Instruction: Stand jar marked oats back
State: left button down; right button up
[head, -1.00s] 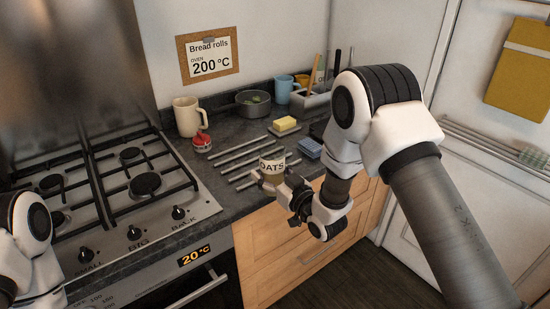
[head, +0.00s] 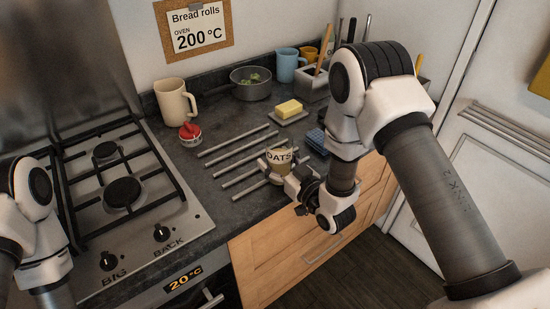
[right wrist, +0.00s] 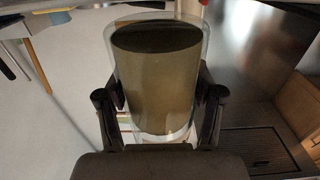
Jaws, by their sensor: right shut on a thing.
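The jar marked oats (head: 279,157) is held by my right gripper (head: 287,174) near the front edge of the dark counter, in front of the metal bars. In the right wrist view the jar (right wrist: 155,75) is clear-walled with tan contents, and the two fingers of my right gripper (right wrist: 158,110) press on its sides. Whether its base touches the counter is hidden. My left arm shows at the left edge over the hob; its gripper is out of view.
Several metal bars (head: 240,155) lie on the counter. The hob (head: 115,190) is at left.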

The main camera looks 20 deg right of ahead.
jog(key=shift+w, duration=0.1)
jog(key=shift+s+d+b, duration=0.1)
jog(key=shift+s+b, duration=0.2)
jog(key=shift+s, duration=0.15)
jog(key=shift+w+f+b, duration=0.2)
jog(key=shift+f+b, duration=0.1)
jog(key=shift+f, duration=0.15)
jog(key=o, duration=1.5)
jog(key=shift+s+r, duration=0.15)
